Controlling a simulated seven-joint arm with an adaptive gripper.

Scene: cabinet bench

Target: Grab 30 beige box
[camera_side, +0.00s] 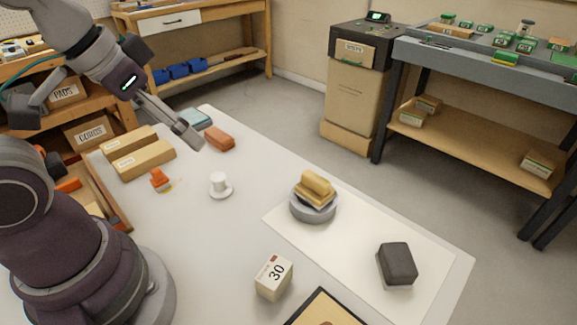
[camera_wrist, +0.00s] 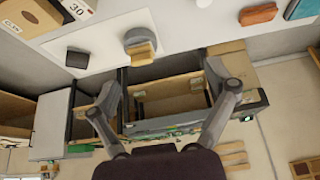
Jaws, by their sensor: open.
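The beige box (camera_side: 274,277) with a black "30" on its face stands at the front of the white table in the side view. My gripper (camera_side: 190,138) is raised over the far part of the table, well away from the box. In the wrist view my gripper (camera_wrist: 162,80) has its two fingers spread wide with nothing between them.
A grey round stand (camera_side: 314,208) bears tan blocks, and a dark grey block (camera_side: 397,263) lies right of the box. A white cup (camera_side: 219,182) and red-brown block (camera_side: 219,138) are farther back.

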